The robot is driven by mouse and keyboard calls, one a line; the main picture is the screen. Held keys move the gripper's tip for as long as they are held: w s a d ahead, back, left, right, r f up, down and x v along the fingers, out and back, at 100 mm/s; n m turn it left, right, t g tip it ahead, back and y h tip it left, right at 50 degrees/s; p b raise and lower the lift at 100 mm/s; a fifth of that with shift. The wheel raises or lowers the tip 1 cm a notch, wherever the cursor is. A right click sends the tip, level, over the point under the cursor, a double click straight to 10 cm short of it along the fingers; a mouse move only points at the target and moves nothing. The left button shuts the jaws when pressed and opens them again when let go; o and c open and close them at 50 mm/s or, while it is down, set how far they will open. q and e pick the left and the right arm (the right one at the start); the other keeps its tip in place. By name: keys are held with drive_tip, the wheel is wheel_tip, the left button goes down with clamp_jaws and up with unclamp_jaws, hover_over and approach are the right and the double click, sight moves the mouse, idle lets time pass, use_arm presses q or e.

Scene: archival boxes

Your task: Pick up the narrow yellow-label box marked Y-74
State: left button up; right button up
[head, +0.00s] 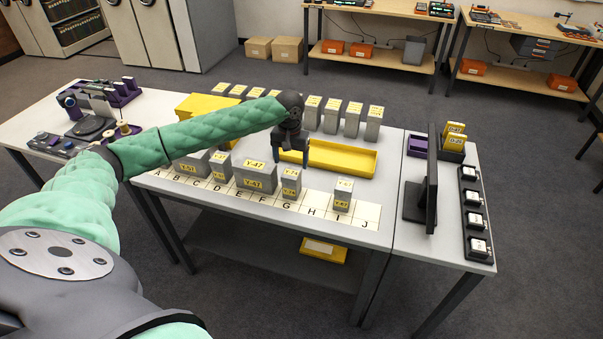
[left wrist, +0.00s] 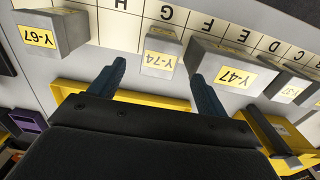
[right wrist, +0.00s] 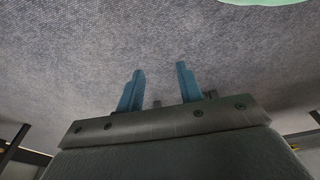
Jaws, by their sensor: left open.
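The narrow grey box marked Y-74 (head: 291,184) stands upright at letter G on the white lettered strip, with yellow labels on its top and front. My left gripper (head: 292,162) is open and empty, fingers pointing down, above and slightly behind the box. In the left wrist view the box appears between the spread fingertips (left wrist: 159,70), not gripped. My right gripper (right wrist: 160,70) is open and empty, with only carpet before it; it is not in the head view.
A wide box Y-47 (head: 255,180) stands close left of Y-74, and box Y-67 (head: 343,197) stands apart to the right. A yellow tray (head: 362,162) lies behind. More grey boxes (head: 374,122) line the back. A dark monitor (head: 431,185) stands at the right.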

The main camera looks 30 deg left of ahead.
sight(291, 173)
use_arm(q)
drive_tip(key=shift+w+a+r, duration=0.1)
drive_tip(key=shift+a+r, duration=0.05)
drive_tip(key=shift+r, duration=0.05)
drive_tip(key=shift+s+f+p, duration=0.25)
drive_tip(key=shift+f+p, duration=0.25)
drive_tip(key=shift+f, duration=0.15)
drive_tip(key=shift+w+f, duration=0.2)
drive_tip(key=shift+f, duration=0.4)
drive_tip(key=shift+w+f+p, duration=0.1)
drive_tip(key=shift+f+p, duration=1.35)
drive_tip(key=shift+f, duration=0.9)
drive_tip(key=c, duration=1.2)
use_arm(e)
drive_tip(key=s+d+f, duration=0.3)
drive_tip(key=s+f, duration=0.2)
drive_tip(key=s, duration=0.1)
drive_tip(key=shift+f, duration=0.4)
